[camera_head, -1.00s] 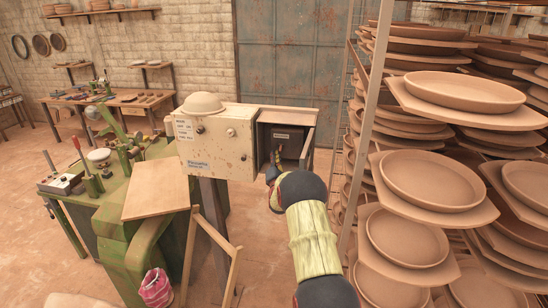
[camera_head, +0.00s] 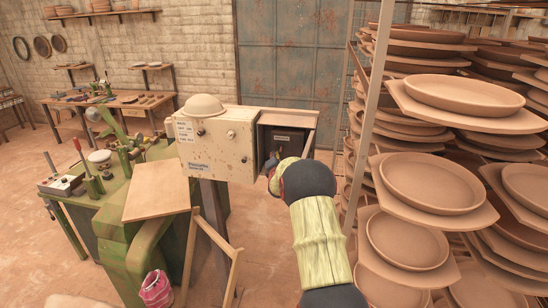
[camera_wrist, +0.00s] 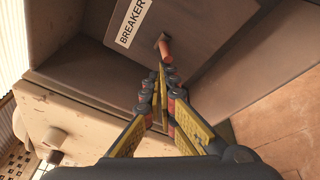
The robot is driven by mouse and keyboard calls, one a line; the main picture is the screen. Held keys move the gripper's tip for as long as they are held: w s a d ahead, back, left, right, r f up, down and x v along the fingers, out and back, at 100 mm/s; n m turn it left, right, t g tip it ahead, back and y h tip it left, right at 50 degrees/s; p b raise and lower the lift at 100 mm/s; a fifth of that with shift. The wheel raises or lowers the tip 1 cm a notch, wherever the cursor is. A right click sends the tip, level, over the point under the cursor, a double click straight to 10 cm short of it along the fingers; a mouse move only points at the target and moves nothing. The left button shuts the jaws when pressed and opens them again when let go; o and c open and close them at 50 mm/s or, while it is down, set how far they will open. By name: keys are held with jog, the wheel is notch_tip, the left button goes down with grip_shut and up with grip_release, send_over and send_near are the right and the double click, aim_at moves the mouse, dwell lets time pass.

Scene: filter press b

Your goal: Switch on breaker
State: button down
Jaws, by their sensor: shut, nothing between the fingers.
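The breaker is a dark panel with a white label reading BREAKER (camera_wrist: 132,20) inside an open box (camera_head: 311,122) in the head view. A small orange-red lever (camera_wrist: 166,48) sticks out of the panel below the label in the wrist view. My gripper (camera_wrist: 164,72) is shut and empty. Its fingertips are just below the lever in the wrist view, very near its end; I cannot tell whether they touch it. In the head view my wrist covers the lower part of the box opening, and the lever cannot be made out.
A cream control cabinet (camera_head: 218,145) with knobs adjoins the box on the left. A metal rack (camera_head: 366,120) loaded with clay plates (camera_head: 466,95) stands close on the right. A green machine (camera_head: 105,205) and a tilted wooden board (camera_head: 157,190) are at the left.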

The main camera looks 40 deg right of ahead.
jog(key=shift+r+m+g+y+p, duration=0.3)
jog(key=shift+r+g+y+p, duration=0.55)
jog(key=shift+r, duration=0.45)
jog(key=shift+r+p, duration=0.4)
jog(key=shift+r, duration=0.5)
jog(key=shift+s, duration=0.1)
